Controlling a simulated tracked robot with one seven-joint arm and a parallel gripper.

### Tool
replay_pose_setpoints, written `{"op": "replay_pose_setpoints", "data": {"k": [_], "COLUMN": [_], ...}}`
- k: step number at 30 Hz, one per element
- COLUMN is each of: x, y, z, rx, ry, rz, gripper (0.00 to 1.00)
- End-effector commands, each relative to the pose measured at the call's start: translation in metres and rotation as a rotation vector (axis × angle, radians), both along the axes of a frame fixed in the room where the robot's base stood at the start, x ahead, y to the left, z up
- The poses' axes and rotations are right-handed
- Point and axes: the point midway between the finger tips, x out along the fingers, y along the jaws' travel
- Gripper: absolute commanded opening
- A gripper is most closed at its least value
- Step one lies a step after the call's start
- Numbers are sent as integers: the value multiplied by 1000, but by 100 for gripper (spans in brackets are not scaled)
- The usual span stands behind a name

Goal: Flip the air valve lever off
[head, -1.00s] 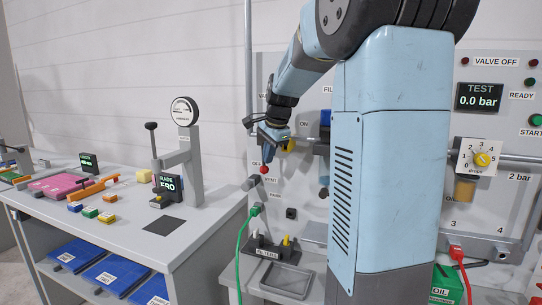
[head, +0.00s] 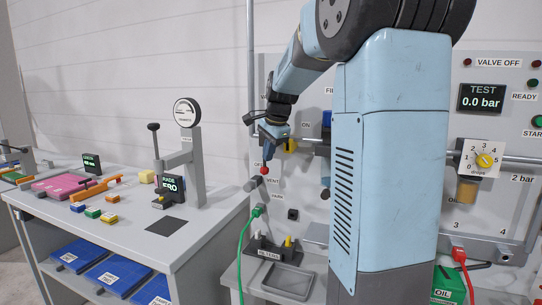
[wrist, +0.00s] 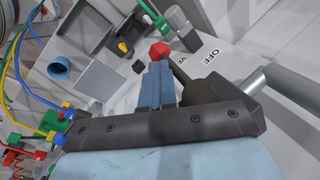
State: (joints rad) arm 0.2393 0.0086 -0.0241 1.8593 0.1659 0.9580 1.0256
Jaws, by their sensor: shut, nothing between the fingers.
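The air valve lever ends in a red ball (head: 264,170), low on the panel beside my gripper. The red ball also shows in the wrist view (wrist: 159,50), right at my fingertips. My gripper (head: 265,160) points down at the ball, its blue fingers (wrist: 160,72) shut together with nothing between them. Whether the fingertips touch the ball I cannot tell. An OFF label (wrist: 212,60) is near the ball in the wrist view. An ON label (head: 305,125) is higher on the panel. Much of the lever's shaft and pivot is hidden by my gripper.
The test display (head: 481,98) reads 0.0 bar, beside a VALVE OFF label (head: 499,62). A green hose (head: 243,250) hangs below the lever. A workbench (head: 125,225) with a gauge stand (head: 190,150) stands left. A grey tray (head: 288,280) lies below the panel.

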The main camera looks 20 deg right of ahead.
Motion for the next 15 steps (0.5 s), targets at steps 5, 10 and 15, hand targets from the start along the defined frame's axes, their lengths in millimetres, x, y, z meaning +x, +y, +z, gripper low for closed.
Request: {"op": "replay_pose_setpoints", "data": {"k": [5, 10, 15], "x": [1, -16, -33], "y": [0, 0, -1], "z": [10, 4, 20], "rx": [-3, -2, -1], "ry": [-26, -13, -8], "rz": [1, 6, 13], "gripper": [0, 0, 0]}}
